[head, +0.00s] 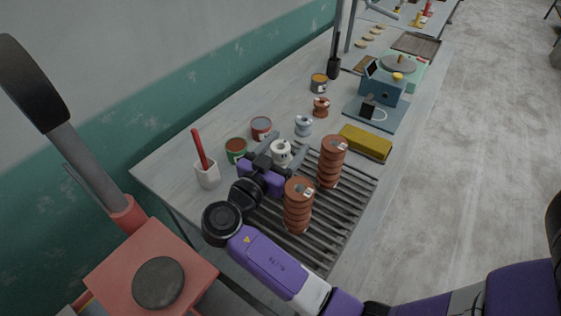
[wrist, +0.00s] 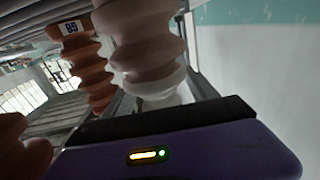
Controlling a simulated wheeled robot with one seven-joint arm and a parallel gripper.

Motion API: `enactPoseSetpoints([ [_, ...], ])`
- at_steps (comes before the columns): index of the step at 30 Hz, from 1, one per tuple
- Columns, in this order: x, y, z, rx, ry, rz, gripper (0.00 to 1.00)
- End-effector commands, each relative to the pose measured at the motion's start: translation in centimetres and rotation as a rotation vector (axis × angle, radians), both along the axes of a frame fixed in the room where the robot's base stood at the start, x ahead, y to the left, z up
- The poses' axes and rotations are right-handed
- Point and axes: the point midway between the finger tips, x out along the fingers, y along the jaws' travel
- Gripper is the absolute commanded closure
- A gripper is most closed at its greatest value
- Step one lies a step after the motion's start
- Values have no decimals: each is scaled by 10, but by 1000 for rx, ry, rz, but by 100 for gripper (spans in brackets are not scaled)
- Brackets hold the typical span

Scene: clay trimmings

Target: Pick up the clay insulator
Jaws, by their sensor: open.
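Several ribbed clay insulators stand on the bench, and I cannot tell which one the task means. A pale, whitish insulator (head: 281,150) stands at the back of the slatted rack. My gripper (head: 283,160) is open, with its fingers reaching to either side of this one. In the wrist view the pale insulator (wrist: 152,55) stands upright just ahead of the palm; contact cannot be told. Two tall red-brown insulators, the nearer (head: 298,205) and the farther (head: 331,162), stand on the rack right of my gripper. A red-brown one with a number label (wrist: 84,62) also shows in the wrist view.
A white cup with a red tool (head: 207,176) and two open tins, green (head: 236,150) and red (head: 261,128), stand left of my gripper. A small bluish insulator (head: 303,126) and a small red-brown one (head: 321,107) stand behind.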

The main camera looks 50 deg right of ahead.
Motion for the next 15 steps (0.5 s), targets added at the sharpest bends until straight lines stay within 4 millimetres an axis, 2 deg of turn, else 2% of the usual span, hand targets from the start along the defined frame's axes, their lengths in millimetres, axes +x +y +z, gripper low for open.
enactPoseSetpoints([
  [8,0,-3,-1,0,-1,0,33],
  [15,0,-3,0,0,-1,0,80],
])
